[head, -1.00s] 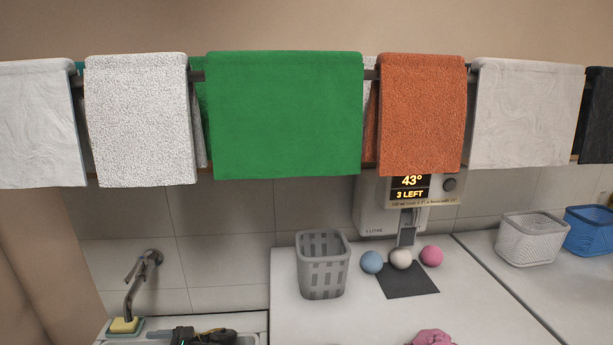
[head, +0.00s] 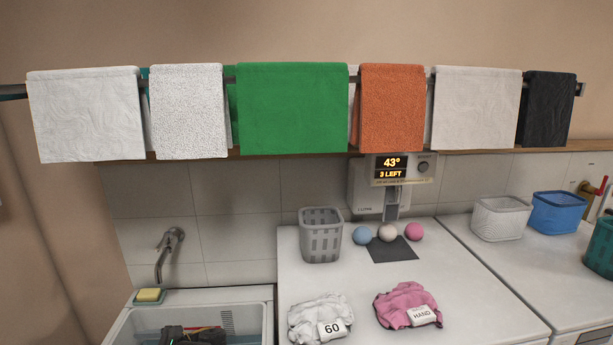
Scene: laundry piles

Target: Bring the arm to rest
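A dark mechanical-looking piece (head: 190,335) with small red, yellow and green bits shows at the bottom edge of the head view, over the sink basin. It looks like part of my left arm or gripper, but it is cut off by the frame. No fingertips show, and I cannot tell whether it holds anything. My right gripper is not in view.
A sink (head: 122,322) with a tap (head: 168,250) is at lower left. The white worktop (head: 290,270) bears a grey basket (head: 321,236), white laundry (head: 320,318) tagged 60 and pink laundry (head: 405,303) tagged HAND. Several towels hang above. Baskets stand at right.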

